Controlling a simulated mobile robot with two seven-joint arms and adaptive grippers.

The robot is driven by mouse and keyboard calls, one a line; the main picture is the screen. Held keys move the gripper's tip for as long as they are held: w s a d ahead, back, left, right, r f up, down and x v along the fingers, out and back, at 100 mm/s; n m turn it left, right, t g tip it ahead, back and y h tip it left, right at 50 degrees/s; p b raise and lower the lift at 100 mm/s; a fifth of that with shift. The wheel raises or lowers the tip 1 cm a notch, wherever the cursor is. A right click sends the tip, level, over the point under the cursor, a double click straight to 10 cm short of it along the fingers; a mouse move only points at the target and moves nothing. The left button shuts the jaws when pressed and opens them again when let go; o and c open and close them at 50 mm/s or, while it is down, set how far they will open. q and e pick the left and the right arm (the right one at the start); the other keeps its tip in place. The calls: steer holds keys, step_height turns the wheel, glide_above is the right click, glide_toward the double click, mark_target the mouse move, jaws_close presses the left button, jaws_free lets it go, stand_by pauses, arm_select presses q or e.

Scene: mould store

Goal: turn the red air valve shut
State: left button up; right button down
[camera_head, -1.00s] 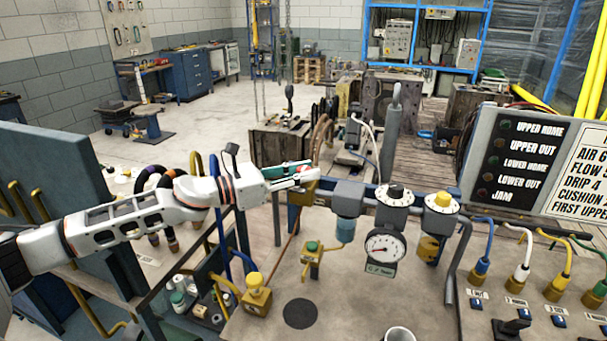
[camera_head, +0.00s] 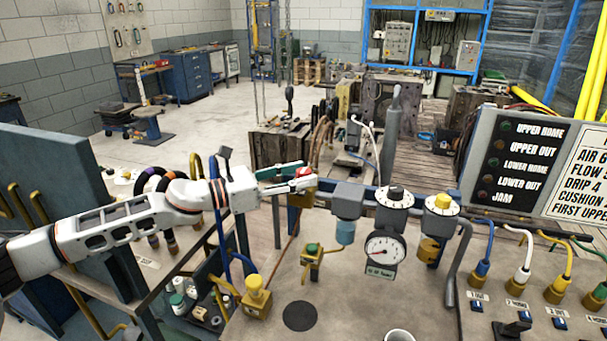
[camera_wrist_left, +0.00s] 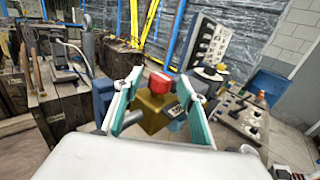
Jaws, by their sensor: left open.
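The red air valve is a red knob (camera_head: 303,171) on a brass body (camera_head: 297,197), at the left end of the air line in the head view. In the left wrist view the red knob (camera_wrist_left: 160,82) shows between the two fingertips, with its brass body (camera_wrist_left: 150,112) below. My left gripper (camera_head: 292,178) is open, its green-padded fingers on either side of the knob; it also shows in the left wrist view (camera_wrist_left: 160,84). I cannot tell whether a finger touches the knob. My right gripper is not in view.
Right of the valve stand a grey filter unit (camera_head: 346,200), a pressure gauge (camera_head: 384,247), a black-and-white dial (camera_head: 395,196) and a yellow knob (camera_head: 443,200). A lettered panel (camera_head: 530,165) stands further right. The bench has a green-topped valve (camera_head: 313,250) and yellow-topped valve (camera_head: 255,290).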

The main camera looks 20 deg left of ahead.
arm_select(q)
steer(key=v, duration=0.6)
stand_by(0.4)
steer(key=shift+s, duration=0.1)
